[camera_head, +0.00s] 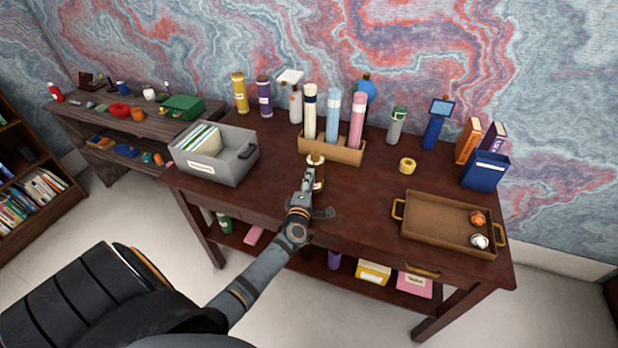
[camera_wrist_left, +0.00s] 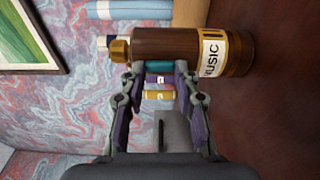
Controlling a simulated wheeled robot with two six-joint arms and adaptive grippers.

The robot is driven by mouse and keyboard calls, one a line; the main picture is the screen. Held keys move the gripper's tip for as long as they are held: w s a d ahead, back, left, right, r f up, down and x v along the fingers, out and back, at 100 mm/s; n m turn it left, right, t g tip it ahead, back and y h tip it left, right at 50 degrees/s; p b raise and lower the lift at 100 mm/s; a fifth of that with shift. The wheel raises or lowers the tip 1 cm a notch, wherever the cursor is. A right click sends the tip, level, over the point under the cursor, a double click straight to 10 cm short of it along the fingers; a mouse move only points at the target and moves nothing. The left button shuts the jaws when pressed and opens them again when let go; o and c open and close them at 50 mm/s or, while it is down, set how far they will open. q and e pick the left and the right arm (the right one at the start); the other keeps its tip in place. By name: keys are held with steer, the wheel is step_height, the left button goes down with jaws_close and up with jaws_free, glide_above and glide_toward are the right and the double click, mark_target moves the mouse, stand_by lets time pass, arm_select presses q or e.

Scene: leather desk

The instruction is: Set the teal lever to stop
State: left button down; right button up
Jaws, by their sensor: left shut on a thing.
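I cannot make out a teal lever in either view. A small teal patch (camera_wrist_left: 158,66) shows between my left fingers in the left wrist view; I cannot tell what it belongs to. My left gripper (camera_head: 308,180) is at the front middle of the desk, shut on a brown bottle (camera_head: 318,170). In the left wrist view the bottle (camera_wrist_left: 165,44) has a gold cap and a white label reading "MUSIC", and crosses the fingertips (camera_wrist_left: 157,68). The fingers hide part of it in the head view. My right gripper is not in view.
A wooden holder (camera_head: 345,154) with several rolled tubes stands just behind the bottle. A grey bin (camera_head: 232,172) is at left, a brown tray (camera_head: 420,230) at right. A yellow tape roll (camera_head: 407,166) lies between. Several bottles line the back.

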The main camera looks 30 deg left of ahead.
arm_select(q)
steer(key=shift+m, duration=0.3)
steer(key=c, duration=1)
jaws_free()
steer(key=shift+o, duration=0.2)
steer(key=v, duration=1.2)
steer(key=shift+f, duration=0.1)
